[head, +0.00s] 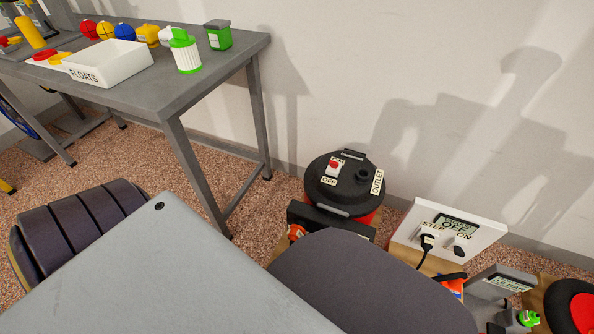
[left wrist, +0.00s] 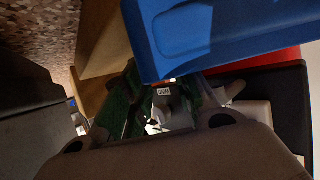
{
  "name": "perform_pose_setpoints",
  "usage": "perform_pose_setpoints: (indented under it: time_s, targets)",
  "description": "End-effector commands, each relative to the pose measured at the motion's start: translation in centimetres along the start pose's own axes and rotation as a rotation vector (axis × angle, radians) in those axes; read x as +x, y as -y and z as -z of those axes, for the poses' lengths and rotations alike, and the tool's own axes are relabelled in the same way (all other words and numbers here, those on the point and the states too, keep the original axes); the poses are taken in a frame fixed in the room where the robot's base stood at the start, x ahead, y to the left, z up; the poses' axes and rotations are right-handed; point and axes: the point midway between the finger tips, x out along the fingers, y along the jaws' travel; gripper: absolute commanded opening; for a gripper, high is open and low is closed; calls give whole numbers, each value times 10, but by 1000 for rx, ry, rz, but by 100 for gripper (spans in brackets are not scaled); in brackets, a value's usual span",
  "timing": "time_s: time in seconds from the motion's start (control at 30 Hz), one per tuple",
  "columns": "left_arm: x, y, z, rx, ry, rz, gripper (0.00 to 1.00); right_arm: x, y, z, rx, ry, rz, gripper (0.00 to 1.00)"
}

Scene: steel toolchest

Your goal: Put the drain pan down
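No drain pan can be made out for certain. In the left wrist view a large blue panel (left wrist: 225,35) with a recessed outline fills the upper right; it may be the pan, but only part shows. My left gripper (left wrist: 168,88) is in that view, its fingers reaching up to the blue panel's lower edge. Its fingertips are dark and partly hidden, so I cannot tell whether they grip the panel. Neither gripper shows in the head view. A large flat grey slab (head: 165,265) fills the lower left there; I cannot tell what it is.
A steel table (head: 200,75) at upper left carries a white FLOATS bin (head: 110,65) and several small containers. A round black-lidded drum (head: 345,180) stands by the wall, beside a white switch panel (head: 450,235). Carpet (head: 245,225) is open between table and drum.

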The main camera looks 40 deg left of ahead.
Motion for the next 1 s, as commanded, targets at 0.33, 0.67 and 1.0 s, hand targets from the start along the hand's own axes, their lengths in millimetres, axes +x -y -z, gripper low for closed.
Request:
perform_pose_setpoints:
  time_s: [0.33,0.67,1.0]
  targets:
    - [-24,0,3,1,1,-1,27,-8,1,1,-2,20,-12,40]
    - [-63,0,3,1,1,-1,27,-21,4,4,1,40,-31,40]
    - [-104,0,2,0,2,1,27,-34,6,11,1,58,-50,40]
